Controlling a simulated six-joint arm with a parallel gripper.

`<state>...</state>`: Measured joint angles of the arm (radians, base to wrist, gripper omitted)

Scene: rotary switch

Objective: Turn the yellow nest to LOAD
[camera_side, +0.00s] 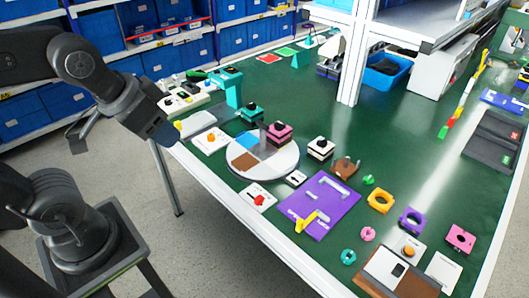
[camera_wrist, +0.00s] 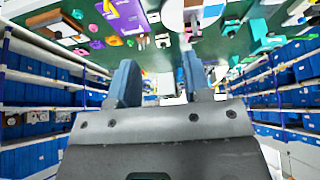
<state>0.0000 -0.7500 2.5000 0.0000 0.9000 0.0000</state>
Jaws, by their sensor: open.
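A round pale turntable (camera_side: 284,166) lies on the green table near its front left edge. Its top shows a blue patch (camera_side: 246,145), a brown patch (camera_side: 244,161) and a pink and black block (camera_side: 279,133). I cannot make out a yellow nest on it; part of the top is behind the block. A small white plate with dark marking (camera_side: 295,178) lies beside its rim; any lettering is too small to read. The turntable is partly visible at the top of the wrist view (camera_wrist: 203,14). My gripper (camera_wrist: 157,62) is open and empty, left of the turntable and apart from it.
A white plate with a red knob (camera_side: 258,198) and a purple board with a yellow handle (camera_side: 318,205) lie to the front right. A plate with an orange knob (camera_side: 211,138), a teal stand (camera_side: 232,90) and a black and white block (camera_side: 320,148) surround the turntable.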

